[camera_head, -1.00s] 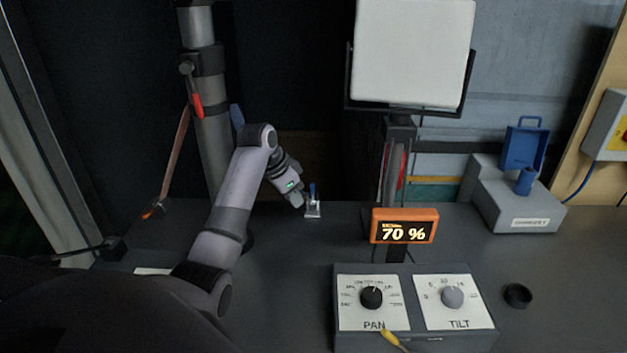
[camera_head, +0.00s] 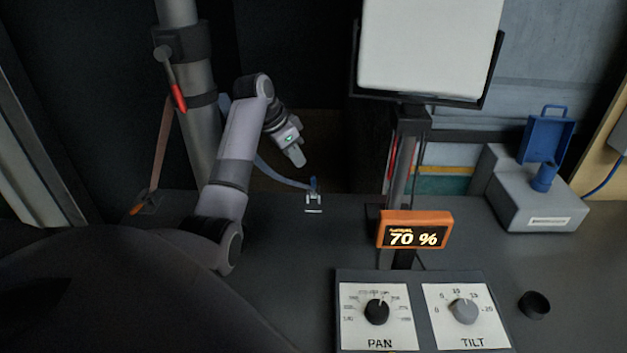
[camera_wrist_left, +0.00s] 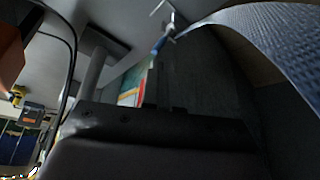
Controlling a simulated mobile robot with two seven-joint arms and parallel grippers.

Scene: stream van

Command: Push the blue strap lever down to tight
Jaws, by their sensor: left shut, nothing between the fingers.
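The blue strap lever (camera_head: 314,185) is a small blue handle on a pale metal buckle (camera_head: 313,204) at the back of the desk. It looks raised in the head view, but its exact angle is too small to tell. The blue strap (camera_head: 277,175) runs from the buckle up left toward the pole. My left gripper (camera_head: 299,158) is shut and empty, above and slightly left of the lever, apart from it. The left wrist view shows the strap (camera_wrist_left: 265,38), the blue lever (camera_wrist_left: 159,44) and part of my gripper (camera_wrist_left: 150,125). My right gripper is out of view.
A grey pole (camera_head: 196,110) with a red-handled lever (camera_head: 177,96) stands left. An orange 70 % display (camera_head: 415,231), a light panel on a stand (camera_head: 430,45) and a PAN/TILT knob box (camera_head: 420,275) are to the right.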

